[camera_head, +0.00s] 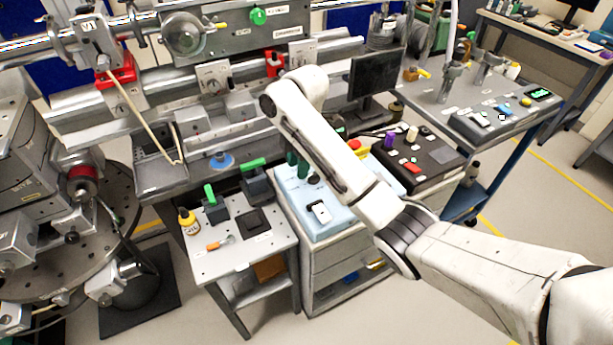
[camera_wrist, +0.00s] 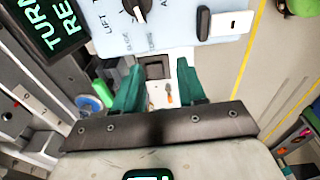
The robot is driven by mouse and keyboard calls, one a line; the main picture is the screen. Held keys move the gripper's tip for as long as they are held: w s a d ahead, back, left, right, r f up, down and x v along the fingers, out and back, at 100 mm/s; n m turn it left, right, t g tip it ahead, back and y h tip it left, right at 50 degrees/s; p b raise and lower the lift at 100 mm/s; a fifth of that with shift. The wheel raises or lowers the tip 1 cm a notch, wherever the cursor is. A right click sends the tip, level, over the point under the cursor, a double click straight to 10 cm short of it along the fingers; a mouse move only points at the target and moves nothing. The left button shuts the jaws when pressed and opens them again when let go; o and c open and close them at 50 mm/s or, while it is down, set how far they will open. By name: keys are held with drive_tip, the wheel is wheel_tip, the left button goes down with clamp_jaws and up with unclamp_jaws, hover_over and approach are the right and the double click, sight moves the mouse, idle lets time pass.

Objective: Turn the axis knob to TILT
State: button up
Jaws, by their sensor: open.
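The axis knob (camera_wrist: 138,8) is a dark round knob with a pale pointer mark, cut off by the top edge of the wrist view. Printed labels surround it; LIFT is legible, others are too small or cut off. It sits on a light blue control panel (camera_wrist: 183,22), which also shows in the head view (camera_head: 342,218). My gripper (camera_wrist: 160,82) has green fingers, spread apart and empty. In the head view, my gripper (camera_head: 297,164) hangs by the panel's back left. The knob lies beyond the fingertips in the wrist view, apart from them.
A small table (camera_head: 235,258) with green-handled clamps is left. A black control box (camera_head: 430,160) with several knobs is right.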

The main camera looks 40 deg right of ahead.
drive_tip(key=n, duration=0.2)
approach(312, 174)
drive_tip(key=shift+g+h, duration=0.3)
drive_tip(key=shift+h, duration=0.1)
drive_tip(key=f, duration=0.5)
drive_tip(key=f+b, duration=0.1)
drive_tip(key=f, duration=0.2)
drive_tip(key=shift+w+a+f, duration=0.25)
drive_tip(key=shift+a+f, duration=0.05)
clamp_jaws()
